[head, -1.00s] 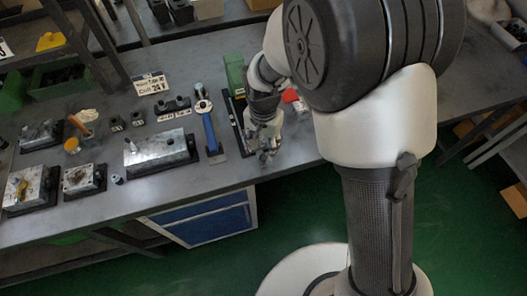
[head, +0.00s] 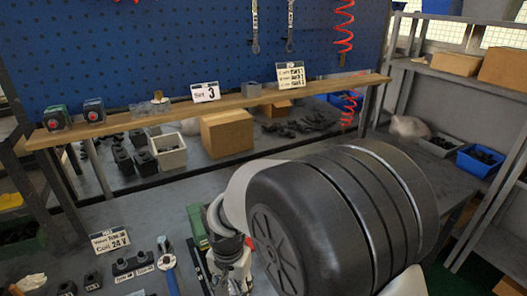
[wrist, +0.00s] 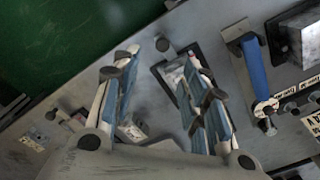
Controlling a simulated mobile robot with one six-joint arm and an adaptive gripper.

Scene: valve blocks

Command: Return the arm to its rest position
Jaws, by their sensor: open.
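My gripper (wrist: 162,85) is open in the wrist view, its two blue-padded fingers spread apart with nothing between them. Behind the fingers lies the grey bench top (wrist: 215,25) with a dark-edged tray (wrist: 168,72), partly covered by the right finger. In the head view my arm reaches over the bench from the right. My gripper (head: 236,280) is low in that picture, near the green box (head: 197,226), and its tips are cut off or too small to read. A blue-handled tool (wrist: 254,65) lies right of the gripper in the wrist view.
A wooden shelf (head: 130,121) with small parts and signs crosses behind the bench, below a blue pegboard (head: 190,50). A cardboard box (head: 227,132) stands under it. Dark valve parts (head: 132,265) and a sign (head: 110,241) sit at the left.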

